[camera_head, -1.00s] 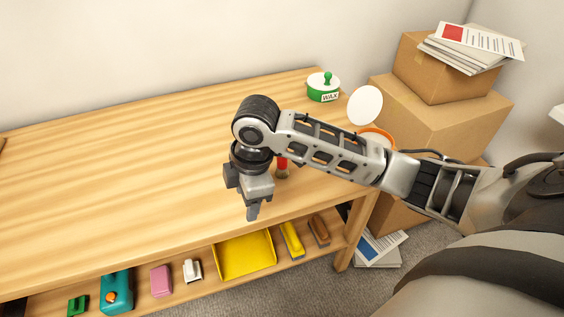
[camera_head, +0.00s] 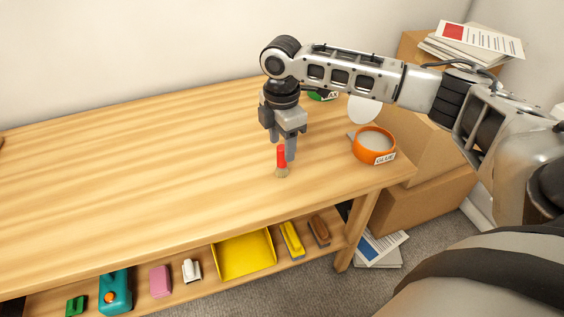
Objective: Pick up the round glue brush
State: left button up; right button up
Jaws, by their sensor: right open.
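The round glue brush (camera_head: 281,163) stands upright on the wooden table, with a red handle on top and pale bristles at the bottom. My right gripper (camera_head: 282,148) points down at the brush, its fingers open. One finger shows to the right of the red handle and the other to the left and slightly behind. I cannot tell whether the handle is between the fingers or just in front of them. My left gripper is not in view.
An orange glue pot (camera_head: 374,146) with a white lid (camera_head: 363,109) behind it stands right of the brush. A green wax pot (camera_head: 322,96) is partly hidden by my arm. The lower shelf holds a yellow tray (camera_head: 243,254) and several small items.

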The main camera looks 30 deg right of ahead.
aim_at(282, 161)
jog(key=f, duration=0.6)
jog(key=shift+w+d+f, duration=0.1)
jog(key=shift+w+f, duration=0.1)
jog(key=shift+f, duration=0.1)
jog(key=c, duration=1.1)
